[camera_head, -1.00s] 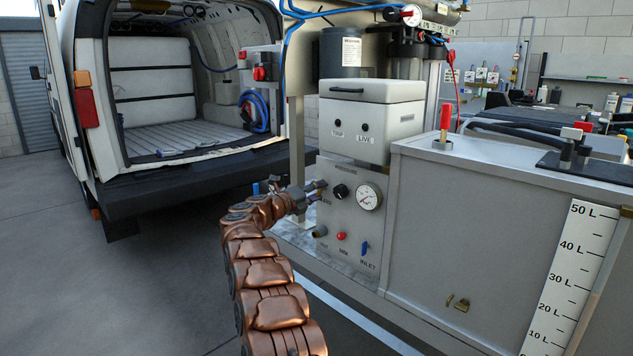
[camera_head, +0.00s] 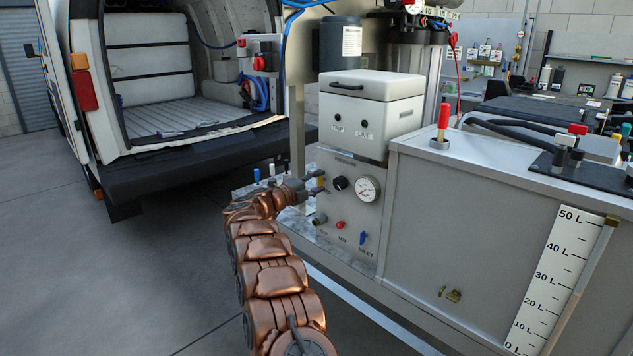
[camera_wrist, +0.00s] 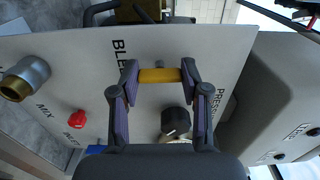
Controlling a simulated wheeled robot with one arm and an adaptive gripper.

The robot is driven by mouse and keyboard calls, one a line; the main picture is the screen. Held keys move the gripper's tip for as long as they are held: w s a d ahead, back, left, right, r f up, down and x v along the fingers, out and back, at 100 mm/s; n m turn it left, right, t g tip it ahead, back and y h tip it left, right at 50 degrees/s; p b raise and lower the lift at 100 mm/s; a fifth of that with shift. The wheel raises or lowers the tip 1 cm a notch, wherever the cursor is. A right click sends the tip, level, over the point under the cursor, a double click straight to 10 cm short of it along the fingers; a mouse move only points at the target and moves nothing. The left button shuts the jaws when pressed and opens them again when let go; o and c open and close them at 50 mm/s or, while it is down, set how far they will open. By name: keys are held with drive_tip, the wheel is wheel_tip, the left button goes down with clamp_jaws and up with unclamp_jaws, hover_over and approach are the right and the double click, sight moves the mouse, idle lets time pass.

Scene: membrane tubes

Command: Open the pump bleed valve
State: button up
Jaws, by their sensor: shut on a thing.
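The bleed valve's yellow handle (camera_wrist: 160,75) shows in the wrist view, beside the printed word BLEED on the grey pump panel (camera_wrist: 215,45). My gripper (camera_wrist: 159,74) is shut on this handle, one finger pad at each end of it. In the head view my gripper (camera_head: 314,183) is at the left edge of the pump panel (camera_head: 350,210), and its fingers hide the handle there. How far the valve is turned cannot be told.
Near the handle are a black knob (camera_wrist: 175,121), a red button (camera_wrist: 77,119) and a brass fitting (camera_wrist: 25,78). The pressure gauge (camera_head: 367,189) and blue inlet lever (camera_head: 362,238) are on the panel. A grey tank (camera_head: 480,240) stands right; the van (camera_head: 150,100) is behind left.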

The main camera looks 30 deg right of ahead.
drive_tip(key=o, duration=1.1)
drive_tip(key=shift+o, duration=0.2)
drive_tip(key=v, duration=1.2)
